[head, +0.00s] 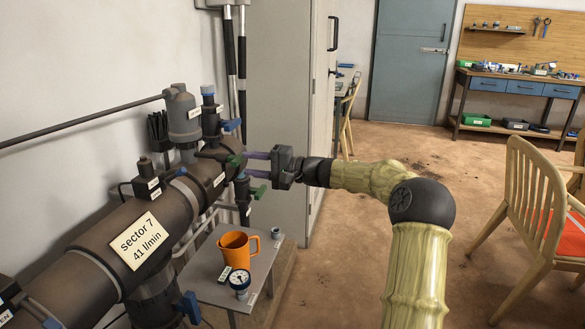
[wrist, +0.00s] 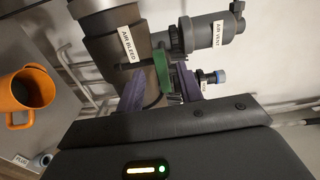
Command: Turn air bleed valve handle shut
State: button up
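The air bleed valve has a green lever handle (wrist: 162,70), beside the "AIR BLEED" label (wrist: 128,43) on a dark pipe body. In the wrist view the handle stands between the two purple fingers of my gripper (wrist: 158,74). The fingers are apart, with a visible gap on the left side of the handle; contact on the right side cannot be told. In the head view my gripper (head: 245,161) reaches left to the manifold, with a green handle (head: 236,159) at its fingertips. The valve body behind is partly hidden.
A second green handle (head: 258,192) sits just below my gripper. Blue handles (head: 232,125) and the air vent (wrist: 214,37) are close by. A small table (head: 215,291) with an orange jug (head: 235,249) and a gauge (head: 239,280) stands below. A grey cabinet (head: 275,75) is behind.

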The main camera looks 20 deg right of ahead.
jog(key=p+v, duration=0.1)
jog(key=v, duration=1.1)
jog(key=shift+p, duration=0.3)
jog(key=shift+d, duration=0.1)
